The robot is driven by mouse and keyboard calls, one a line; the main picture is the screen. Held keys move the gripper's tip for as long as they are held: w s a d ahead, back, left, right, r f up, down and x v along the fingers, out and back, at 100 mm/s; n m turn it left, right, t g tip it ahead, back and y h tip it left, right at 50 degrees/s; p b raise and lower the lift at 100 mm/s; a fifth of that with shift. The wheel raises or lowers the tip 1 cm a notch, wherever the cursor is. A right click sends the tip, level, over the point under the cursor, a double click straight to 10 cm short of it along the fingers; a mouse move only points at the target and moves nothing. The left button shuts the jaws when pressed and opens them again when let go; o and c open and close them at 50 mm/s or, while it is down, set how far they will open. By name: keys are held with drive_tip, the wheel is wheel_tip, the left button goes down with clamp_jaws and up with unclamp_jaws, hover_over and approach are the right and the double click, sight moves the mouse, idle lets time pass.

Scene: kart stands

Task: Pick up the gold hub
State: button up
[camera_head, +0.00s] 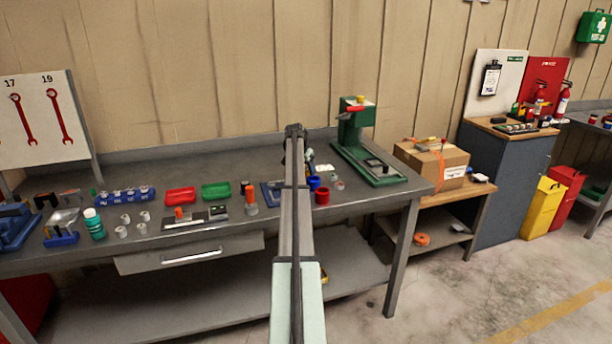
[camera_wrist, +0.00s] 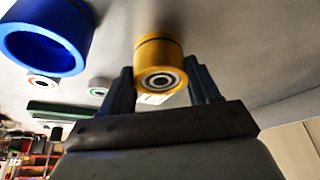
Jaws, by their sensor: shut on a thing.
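The gold hub (camera_wrist: 160,64) is a short yellow-gold cylinder with a dark band and a bearing in its end face. In the wrist view it sits between the two dark fingers of my gripper (camera_wrist: 160,88), which is shut on it. I cannot tell whether it is clear of the grey bench top. In the head view my arm hides the hub and most of the gripper.
A larger blue cup (camera_wrist: 48,38) is close beside the hub, with small bearings (camera_wrist: 98,86) beyond it. On the bench (camera_head: 240,226) a red cup (camera_head: 322,196) and a green press (camera_head: 368,150) stand right of my arm. Red (camera_head: 180,196) and green trays (camera_head: 216,191) lie left.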

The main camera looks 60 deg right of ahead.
drive_tip(key=shift+c, duration=0.9)
drive_tip(key=shift+r, duration=0.15)
